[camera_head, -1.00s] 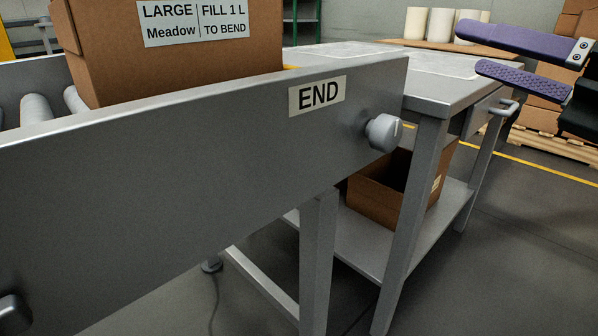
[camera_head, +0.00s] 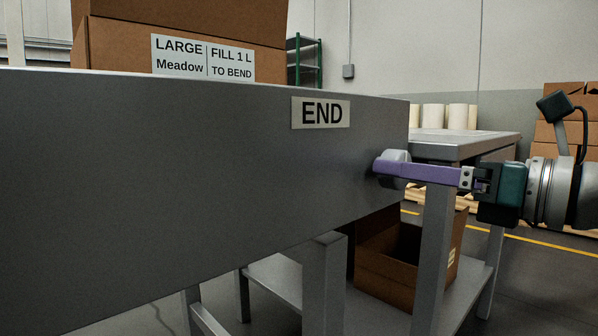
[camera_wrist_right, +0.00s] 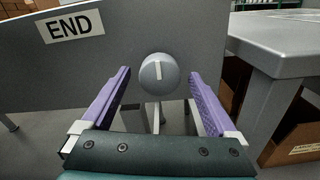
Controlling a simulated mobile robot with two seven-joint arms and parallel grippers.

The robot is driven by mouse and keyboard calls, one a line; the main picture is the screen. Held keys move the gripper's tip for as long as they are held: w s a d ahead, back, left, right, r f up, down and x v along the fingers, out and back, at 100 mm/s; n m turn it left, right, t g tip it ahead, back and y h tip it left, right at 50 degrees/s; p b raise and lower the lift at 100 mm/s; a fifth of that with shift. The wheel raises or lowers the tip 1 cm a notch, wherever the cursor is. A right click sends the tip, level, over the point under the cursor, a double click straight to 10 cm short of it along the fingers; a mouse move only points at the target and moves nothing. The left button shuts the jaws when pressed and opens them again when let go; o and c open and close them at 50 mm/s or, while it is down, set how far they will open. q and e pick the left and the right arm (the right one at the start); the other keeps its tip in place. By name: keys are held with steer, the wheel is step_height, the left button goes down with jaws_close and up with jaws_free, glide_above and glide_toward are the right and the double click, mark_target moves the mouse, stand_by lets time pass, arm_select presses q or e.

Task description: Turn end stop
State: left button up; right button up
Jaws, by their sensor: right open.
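The end stop knob (camera_wrist_right: 159,71) is a round grey knob with a pale line, on the grey conveyor side panel below and right of the END label (camera_head: 320,112). In the right wrist view the line stands about upright. My right gripper (camera_wrist_right: 160,75) is open, its purple fingers on either side of the knob with gaps showing. In the head view the right gripper (camera_head: 382,167) reaches in from the right, and its near finger hides part of the knob (camera_head: 397,156). I cannot tell any contact. My left gripper is not in view.
A cardboard box (camera_head: 115,50) labelled LARGE Meadow stands on the conveyor (camera_head: 200,180). A grey table (camera_head: 465,146) stands right behind it, with an open carton (camera_head: 385,270) on its lower shelf. White rolls (camera_head: 447,117) and stacked boxes (camera_head: 563,133) are farther back.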

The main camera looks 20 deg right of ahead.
steer(key=shift+x, duration=0.85)
steer(key=c, duration=1.4)
